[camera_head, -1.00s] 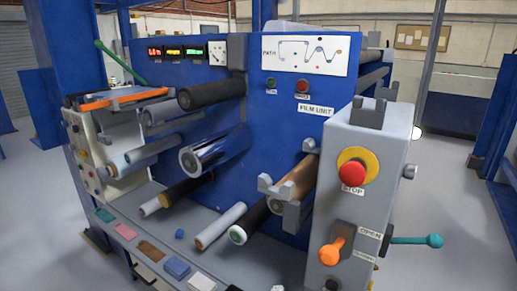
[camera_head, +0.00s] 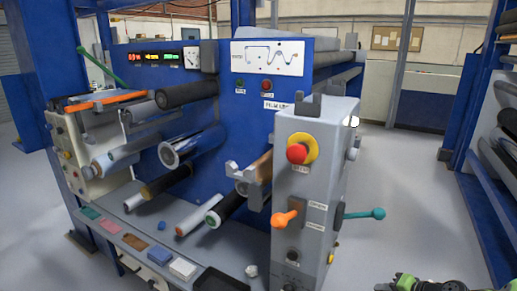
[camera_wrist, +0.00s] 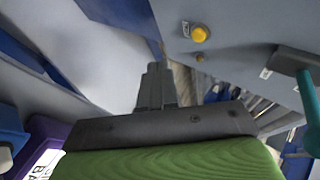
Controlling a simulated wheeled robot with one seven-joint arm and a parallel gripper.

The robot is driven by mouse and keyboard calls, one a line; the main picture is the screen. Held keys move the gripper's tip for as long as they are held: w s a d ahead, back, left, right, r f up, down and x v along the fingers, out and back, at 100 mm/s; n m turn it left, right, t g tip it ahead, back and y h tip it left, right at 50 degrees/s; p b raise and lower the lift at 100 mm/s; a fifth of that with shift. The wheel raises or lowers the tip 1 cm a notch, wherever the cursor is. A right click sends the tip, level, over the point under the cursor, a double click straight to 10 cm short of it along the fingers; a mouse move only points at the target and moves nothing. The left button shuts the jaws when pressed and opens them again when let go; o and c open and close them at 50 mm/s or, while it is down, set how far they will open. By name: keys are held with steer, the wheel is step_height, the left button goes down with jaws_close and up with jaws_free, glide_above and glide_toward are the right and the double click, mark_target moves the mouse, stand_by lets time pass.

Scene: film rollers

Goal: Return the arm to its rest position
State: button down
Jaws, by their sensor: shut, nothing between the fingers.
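My gripper (camera_wrist: 157,84) shows in the wrist view with its dark fingers together and nothing between them. It is in the open beside a grey machine surface with a yellow button (camera_wrist: 200,34), and the fingers look clear of it. A teal-knobbed lever (camera_wrist: 308,90) is at the right of that view. In the head view, a green and black part at the bottom right corner looks like my arm; the fingers cannot be seen there.
The film unit (camera_head: 270,135) fills the left and middle, with several rollers sticking out. Its grey control post (camera_head: 318,180) carries a red stop button (camera_head: 297,153), an orange handle (camera_head: 285,218) and the teal lever. A roller rack (camera_head: 495,140) stands right. Floor (camera_head: 400,195) between is clear.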

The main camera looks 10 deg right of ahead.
steer(key=s+a+r+n+g+h+p, duration=0.1)
steer(key=s+a+r+n+g+p, duration=0.2)
steer(key=a+r, duration=0.8)
steer(key=s+a+r+n+g+h+p, duration=0.15)
steer(key=a+r+n, duration=0.35)
steer(key=a+r, duration=0.6)
steer(key=s+a+r+n+p, duration=0.1)
steer(key=s+a+r, duration=0.1)
steer(key=s, duration=0.4)
steer(key=s+a+r+n+h+p, duration=0.1)
steer(key=s+a+r+p, duration=0.1)
steer(key=s, duration=0.3)
steer(key=s+a+r+n+p, duration=0.1)
steer(key=s+a+r, duration=0.3)
steer(key=s, duration=0.2)
steer(key=shift+s+a+r+t, duration=0.15)
steer(key=shift+s+r+t, duration=0.15)
steer(key=shift+t, duration=0.15)
